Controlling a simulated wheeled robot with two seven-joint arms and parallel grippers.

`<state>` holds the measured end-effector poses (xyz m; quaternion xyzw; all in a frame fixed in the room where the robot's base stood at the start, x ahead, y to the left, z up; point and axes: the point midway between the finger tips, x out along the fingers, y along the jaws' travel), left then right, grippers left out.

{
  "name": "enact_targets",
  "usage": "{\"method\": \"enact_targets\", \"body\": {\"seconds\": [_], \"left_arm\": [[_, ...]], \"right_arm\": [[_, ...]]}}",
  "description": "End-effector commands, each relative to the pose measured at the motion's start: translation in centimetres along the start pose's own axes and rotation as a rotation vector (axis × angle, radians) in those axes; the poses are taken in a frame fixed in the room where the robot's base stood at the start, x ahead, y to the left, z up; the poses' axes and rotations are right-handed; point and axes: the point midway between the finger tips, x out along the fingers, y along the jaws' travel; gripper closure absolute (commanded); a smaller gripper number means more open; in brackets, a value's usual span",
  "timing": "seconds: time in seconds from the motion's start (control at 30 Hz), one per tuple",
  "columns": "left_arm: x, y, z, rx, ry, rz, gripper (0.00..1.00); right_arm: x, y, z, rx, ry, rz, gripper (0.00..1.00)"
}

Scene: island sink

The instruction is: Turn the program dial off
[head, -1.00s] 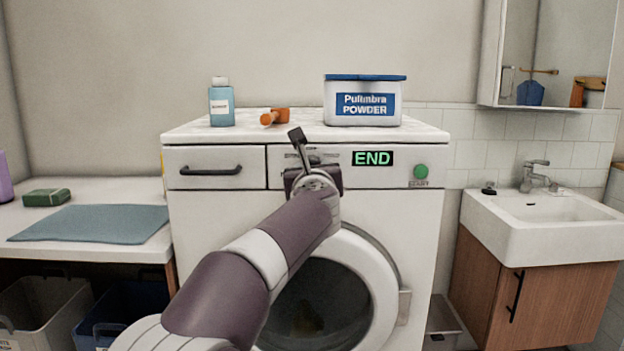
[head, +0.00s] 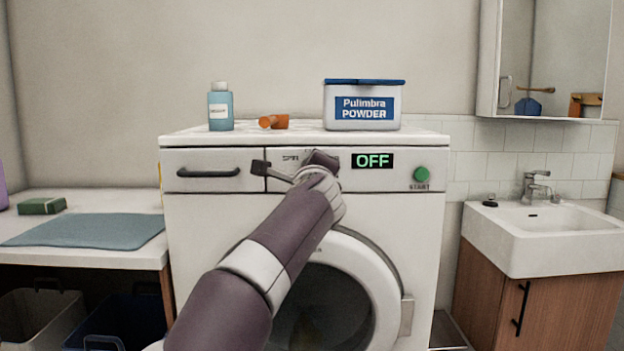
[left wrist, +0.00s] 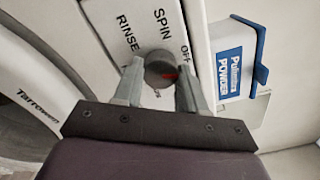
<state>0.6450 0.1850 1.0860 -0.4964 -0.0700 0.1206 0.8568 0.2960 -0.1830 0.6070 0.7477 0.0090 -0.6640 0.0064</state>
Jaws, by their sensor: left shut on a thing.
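The white washing machine (head: 215,215) stands in the middle of the head view, and its display (head: 372,160) reads OFF. In the left wrist view the grey round program dial (left wrist: 160,70) has a red mark, with the words SPIN, RINSE and Off printed around it. My left gripper (left wrist: 160,88) is shut on the dial, one finger on each side. In the head view my left wrist hides the dial. My right gripper is not in view.
A green start button (head: 421,174) is right of the display. A sink (head: 550,240) stands at the right, a counter (head: 90,255) at the left.

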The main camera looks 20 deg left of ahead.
Motion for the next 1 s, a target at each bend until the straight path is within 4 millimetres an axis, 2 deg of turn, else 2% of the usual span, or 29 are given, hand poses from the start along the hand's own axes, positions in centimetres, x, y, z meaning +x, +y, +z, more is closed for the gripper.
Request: {"method": "enact_targets", "body": {"seconds": [0.43,1.0], "left_arm": [[-0.1,-0.1,0.1,-0.275,-0.001,-0.005,0.90],[-0.1,-0.2,0.2,-0.343,-0.002,-0.004,0.90]], "right_arm": [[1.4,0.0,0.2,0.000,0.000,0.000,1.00],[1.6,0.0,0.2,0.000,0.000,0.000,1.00]]}}
